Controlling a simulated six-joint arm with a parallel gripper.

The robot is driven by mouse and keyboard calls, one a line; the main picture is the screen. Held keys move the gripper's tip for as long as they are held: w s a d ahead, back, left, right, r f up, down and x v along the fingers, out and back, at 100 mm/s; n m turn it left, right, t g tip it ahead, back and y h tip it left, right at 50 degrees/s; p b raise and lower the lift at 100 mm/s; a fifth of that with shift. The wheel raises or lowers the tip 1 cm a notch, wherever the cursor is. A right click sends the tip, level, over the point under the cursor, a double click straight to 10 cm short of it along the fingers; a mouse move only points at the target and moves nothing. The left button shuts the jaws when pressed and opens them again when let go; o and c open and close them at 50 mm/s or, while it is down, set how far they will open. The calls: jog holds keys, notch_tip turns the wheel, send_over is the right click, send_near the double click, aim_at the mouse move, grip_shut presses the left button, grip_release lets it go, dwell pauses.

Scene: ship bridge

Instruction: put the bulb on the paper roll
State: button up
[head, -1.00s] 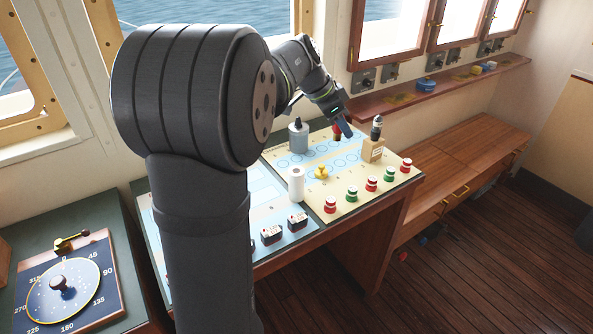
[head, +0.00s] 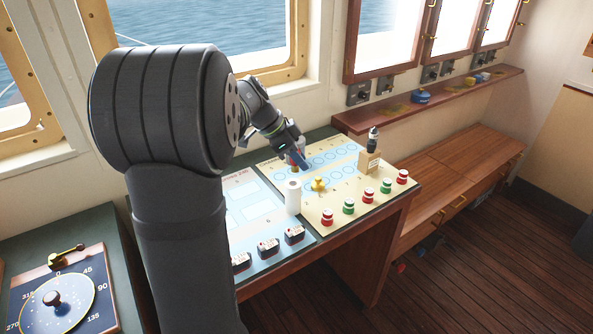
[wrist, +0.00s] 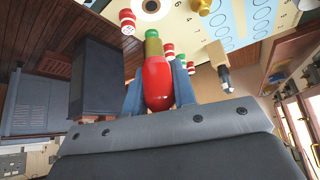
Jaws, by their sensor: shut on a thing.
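The bulb is red and rounded; in the wrist view the bulb (wrist: 157,84) sits between the two blue-grey fingers. My gripper (head: 300,162) is shut on it, above the chart board. In the head view the fingers largely hide the bulb. The paper roll (head: 293,197) is a white upright cylinder on the board, just below my gripper in the picture and apart from it. Its round top with a dark hole shows at the top of the wrist view (wrist: 150,5).
A small brass piece (head: 318,184) stands right of the roll. A wooden block (head: 369,162) with a dark-topped piece stands at the right. A grey cylinder is mostly hidden behind my gripper.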

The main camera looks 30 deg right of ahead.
aim_at(297, 170)
jog(key=shift+w+a+f, duration=0.1)
jog(key=shift+w+f, duration=0.25)
jog(key=shift+f, duration=1.85)
jog(key=shift+f, duration=0.1)
jog(key=o, duration=1)
jog(key=shift+c, duration=0.2)
jog(key=v, duration=1.2)
